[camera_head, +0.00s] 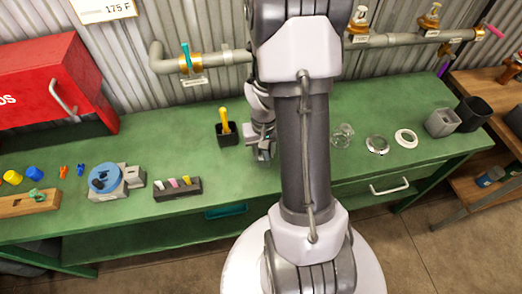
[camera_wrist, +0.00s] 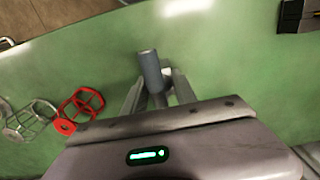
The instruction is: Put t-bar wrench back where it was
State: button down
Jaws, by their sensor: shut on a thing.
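My gripper (camera_wrist: 158,92) is shut on a dark grey cylindrical bar (camera_wrist: 150,68), which appears to be the t-bar wrench. The bar stands out between the two fingers over the green bench; the rest of it is hidden by the gripper. In the head view my gripper (camera_head: 264,150) is low over the bench, just right of a small black holder (camera_head: 228,134) with a yellow-handled tool (camera_head: 225,118) in it. The held bar cannot be made out there.
A red handwheel (camera_wrist: 80,105) and a clear wheel-like piece (camera_wrist: 30,122) lie left in the wrist view. A dark tray (camera_head: 178,188), a blue-topped vise-like fixture (camera_head: 104,180) and a red cabinet (camera_head: 50,85) are left. Rings (camera_head: 377,144) lie right. A pipe (camera_head: 225,57) runs behind.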

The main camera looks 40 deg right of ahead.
jog(key=shift+s+f, duration=0.1)
jog(key=shift+s, duration=0.05)
jog(key=c, duration=1)
grip_release()
